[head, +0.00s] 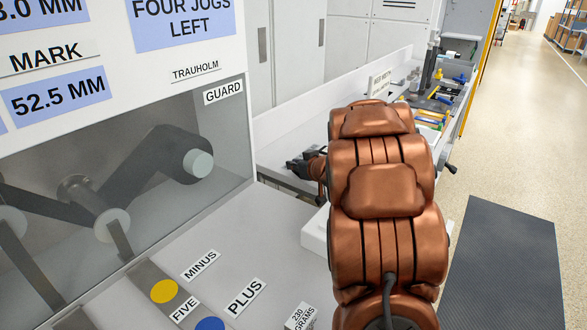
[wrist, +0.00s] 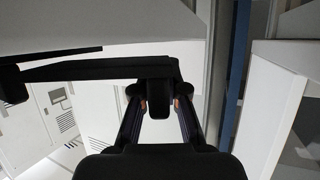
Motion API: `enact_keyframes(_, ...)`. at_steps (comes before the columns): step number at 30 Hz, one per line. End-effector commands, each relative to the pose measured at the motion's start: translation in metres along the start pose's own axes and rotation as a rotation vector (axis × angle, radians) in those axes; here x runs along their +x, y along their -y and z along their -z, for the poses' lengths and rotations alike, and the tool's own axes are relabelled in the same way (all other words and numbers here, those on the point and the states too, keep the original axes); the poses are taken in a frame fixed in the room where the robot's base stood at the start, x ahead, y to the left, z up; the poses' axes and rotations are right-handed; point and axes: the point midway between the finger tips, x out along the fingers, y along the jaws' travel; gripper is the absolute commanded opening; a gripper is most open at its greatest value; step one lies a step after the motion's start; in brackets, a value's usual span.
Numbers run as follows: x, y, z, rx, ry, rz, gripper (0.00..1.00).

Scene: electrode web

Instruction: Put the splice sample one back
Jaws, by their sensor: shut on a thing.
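My gripper (head: 304,165) shows at the left edge of my copper arm in the head view, over the pale machine bench beside the guard. In the wrist view my gripper (wrist: 157,92) is dark, with its fingers closed in at the picture's middle. It is shut on a dark, flat piece (wrist: 95,68) that reaches from the fingertips to the left. I cannot read any label on this piece, so I cannot tell from its look whether it is splice sample one. In the head view my arm and gripper hide what is held.
A clear guard (head: 225,150) covers dark rollers at left. A yellow button (head: 164,291) and a blue button (head: 210,324) sit on the front ledge. A tray of tools (head: 435,105) lies beyond my arm. A dark mat (head: 510,265) lies on open floor at right.

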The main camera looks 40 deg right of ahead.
Motion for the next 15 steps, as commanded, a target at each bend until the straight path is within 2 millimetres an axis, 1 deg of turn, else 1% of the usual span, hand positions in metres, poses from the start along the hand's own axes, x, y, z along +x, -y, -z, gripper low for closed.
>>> enact_keyframes(8, 0.0006, 0.0002, -0.0004, 0.0, -0.002, 0.0, 0.0)
enact_keyframes(12, 0.0021, 0.0005, -0.0039, 0.001, -0.002, 0.001, 0.0)
enact_keyframes(13, 0.0021, 0.0005, -0.004, 0.0, -0.002, 0.001, 0.13)
enact_keyframes(15, 0.0019, 0.0005, -0.0034, 0.0, -0.002, 0.001, 0.21)
